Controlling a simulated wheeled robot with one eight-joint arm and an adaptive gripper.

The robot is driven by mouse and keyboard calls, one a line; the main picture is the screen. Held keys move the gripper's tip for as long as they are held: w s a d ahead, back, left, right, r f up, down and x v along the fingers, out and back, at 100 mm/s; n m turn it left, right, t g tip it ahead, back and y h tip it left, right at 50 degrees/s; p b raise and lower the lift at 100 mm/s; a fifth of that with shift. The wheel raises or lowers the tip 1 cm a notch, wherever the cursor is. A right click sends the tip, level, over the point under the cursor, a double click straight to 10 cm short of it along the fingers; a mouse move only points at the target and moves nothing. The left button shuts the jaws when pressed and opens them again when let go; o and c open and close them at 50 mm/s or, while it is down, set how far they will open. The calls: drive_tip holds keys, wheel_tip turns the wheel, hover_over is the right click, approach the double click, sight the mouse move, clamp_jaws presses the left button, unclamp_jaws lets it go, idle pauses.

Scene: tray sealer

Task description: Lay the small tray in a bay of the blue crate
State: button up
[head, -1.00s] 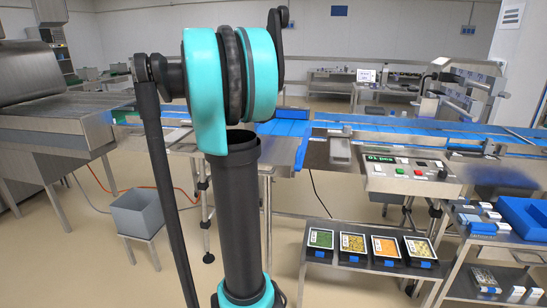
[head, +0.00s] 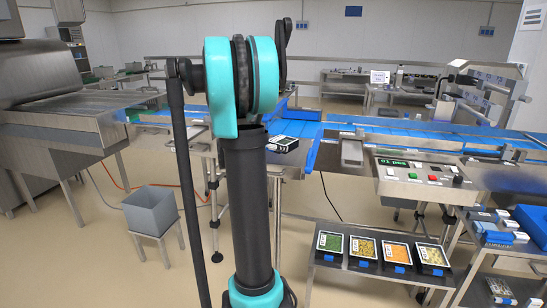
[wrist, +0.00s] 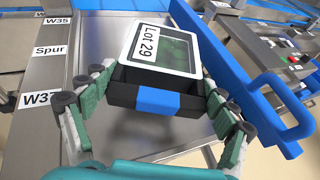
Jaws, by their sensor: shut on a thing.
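The small tray is black with a white-rimmed top, a green window and a "Lot 29" label; its body (wrist: 130,90) fills the middle of the wrist view. My gripper (wrist: 160,80) is shut on the small tray, one finger along each side. The blue tab on the tray's near wall faces the wrist camera. In the head view the small tray (head: 282,144) shows just right of my arm, near the steel table, and my fingers are hidden. A blue crate (head: 535,222), partly cut off, stands on the cart at the right edge; its bays cannot be made out.
A blue guide bar (wrist: 240,75) runs close along the tray's right side. The steel table (wrist: 85,75) bears labels such as "Spur". Several filled trays (head: 365,250) sit on a low rack. A control box (head: 420,180) stands behind the rack. A grey bin (head: 150,210) stands at left.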

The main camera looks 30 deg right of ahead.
drive_tip(key=shift+f, duration=2.3)
drive_tip(key=o, duration=0.8)
drive_tip(key=shift+f, duration=0.1)
drive_tip(key=o, duration=0.3)
